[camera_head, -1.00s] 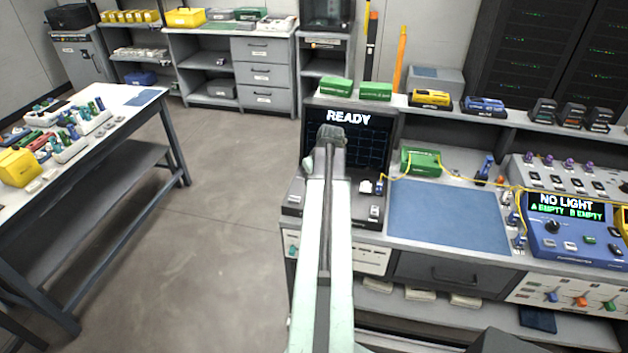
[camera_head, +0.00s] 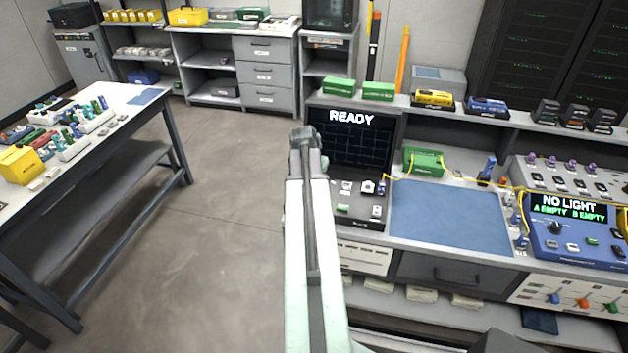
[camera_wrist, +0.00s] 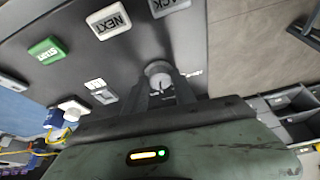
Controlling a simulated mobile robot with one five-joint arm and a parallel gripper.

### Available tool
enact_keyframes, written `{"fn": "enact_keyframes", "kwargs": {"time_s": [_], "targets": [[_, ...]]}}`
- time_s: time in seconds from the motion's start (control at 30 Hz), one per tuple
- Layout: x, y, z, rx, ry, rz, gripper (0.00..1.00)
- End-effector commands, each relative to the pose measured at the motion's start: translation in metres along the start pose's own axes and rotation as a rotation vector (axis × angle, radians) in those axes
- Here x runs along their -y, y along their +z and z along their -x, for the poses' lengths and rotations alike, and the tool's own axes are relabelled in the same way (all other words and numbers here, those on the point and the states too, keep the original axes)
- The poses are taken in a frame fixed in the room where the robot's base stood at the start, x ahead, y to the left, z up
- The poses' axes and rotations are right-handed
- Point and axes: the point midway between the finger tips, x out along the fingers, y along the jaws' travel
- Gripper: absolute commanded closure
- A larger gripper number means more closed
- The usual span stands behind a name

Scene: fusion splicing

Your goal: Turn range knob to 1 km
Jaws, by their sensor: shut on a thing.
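The range knob (camera_wrist: 158,70) is a small round grey knob on the dark panel in the wrist view. My gripper (camera_wrist: 162,85) has its two dark fingers shut on the sides of the knob. A pale mark shows on the knob's face, but the setting it points to cannot be read. In the head view the instrument with the READY screen (camera_head: 350,137) stands at the left end of the bench. My arm covers the left part of its panel there, hiding the knob and the fingers.
On the panel, a green START button (camera_wrist: 48,50), a NEXT button (camera_wrist: 108,21) and a BACK button (camera_wrist: 168,5) lie near the knob. A white connector (camera_wrist: 74,108) sits at the left. A blue mat (camera_head: 450,215) lies right of the instrument. Open floor is to the left.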

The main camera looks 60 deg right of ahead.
Motion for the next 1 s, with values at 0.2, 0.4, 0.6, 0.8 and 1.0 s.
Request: {"fn": "enact_keyframes", "kwargs": {"time_s": [0.2,0.4,0.6,0.8,1.0], "targets": [[-0.0019,-0.0043,-0.0006,-0.01,0.036,-0.075,1.0],[-0.002,-0.0041,-0.0006,-0.01,0.047,-0.105,1.0],[-0.0023,-0.004,-0.0006,-0.01,0.049,-0.109,1.0],[-0.0025,-0.0039,-0.0007,-0.009,0.05,-0.109,1.0],[-0.0017,-0.0027,-0.0005,-0.006,0.049,-0.108,0.46]]}}
